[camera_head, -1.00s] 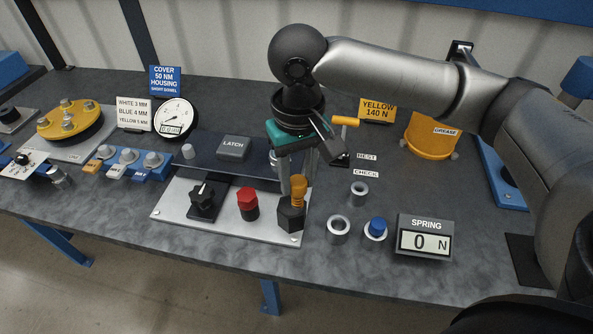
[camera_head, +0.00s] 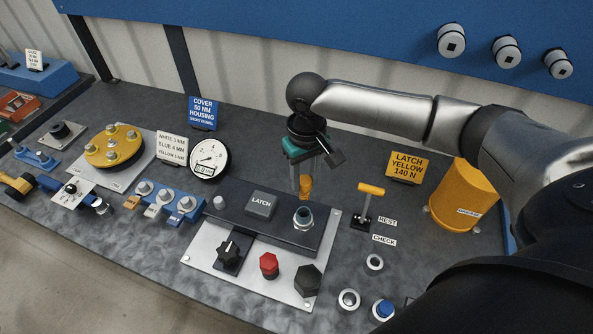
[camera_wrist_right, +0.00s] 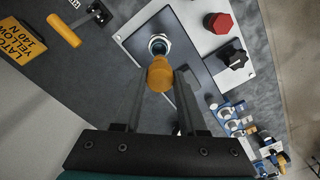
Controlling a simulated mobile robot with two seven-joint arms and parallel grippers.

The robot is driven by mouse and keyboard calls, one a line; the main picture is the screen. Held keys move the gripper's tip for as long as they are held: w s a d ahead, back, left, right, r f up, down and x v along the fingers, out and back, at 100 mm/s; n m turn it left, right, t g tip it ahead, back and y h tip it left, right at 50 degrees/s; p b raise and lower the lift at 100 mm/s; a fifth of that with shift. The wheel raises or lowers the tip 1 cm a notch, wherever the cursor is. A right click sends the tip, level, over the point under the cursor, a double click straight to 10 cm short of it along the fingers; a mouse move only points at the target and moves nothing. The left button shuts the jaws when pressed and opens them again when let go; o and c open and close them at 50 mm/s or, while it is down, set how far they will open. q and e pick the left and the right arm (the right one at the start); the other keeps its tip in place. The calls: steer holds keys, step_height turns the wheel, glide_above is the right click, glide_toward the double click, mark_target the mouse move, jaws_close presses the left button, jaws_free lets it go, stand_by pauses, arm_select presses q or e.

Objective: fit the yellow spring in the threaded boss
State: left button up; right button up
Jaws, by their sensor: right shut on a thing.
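My right gripper (camera_head: 302,181) is shut on the yellow spring (camera_head: 306,188), which hangs upright below the fingertips. In the right wrist view, the yellow spring (camera_wrist_right: 160,74) sits between the two fingers (camera_wrist_right: 160,92). The threaded boss (camera_head: 303,218) is a short metal cylinder with a dark open top on the dark panel. It also shows in the right wrist view (camera_wrist_right: 158,42), just beyond the spring. In the head view the spring appears just behind and above the boss, apart from it; its exact height is unclear. My left gripper is not in view.
The LATCH block (camera_head: 261,204) stands left of the boss on the panel. A black hex knob (camera_head: 308,281), a red knob (camera_head: 269,265) and a black dial (camera_head: 229,251) stand in front. A yellow-handled lever (camera_head: 370,190) and a yellow grease pot (camera_head: 465,195) stand to the right.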

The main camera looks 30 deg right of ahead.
mark_target(305, 192)
steer(key=shift+w+d, duration=0.1)
steer(key=shift+w, duration=0.05)
stand_by(0.3)
steer(key=shift+r+p, duration=0.15)
steer(key=shift+p, duration=0.5)
steer(key=shift+f, duration=0.25)
steer(key=shift+f+b, duration=1.05)
steer(key=shift+f, duration=1.7)
steer(key=shift+f, duration=2.75)
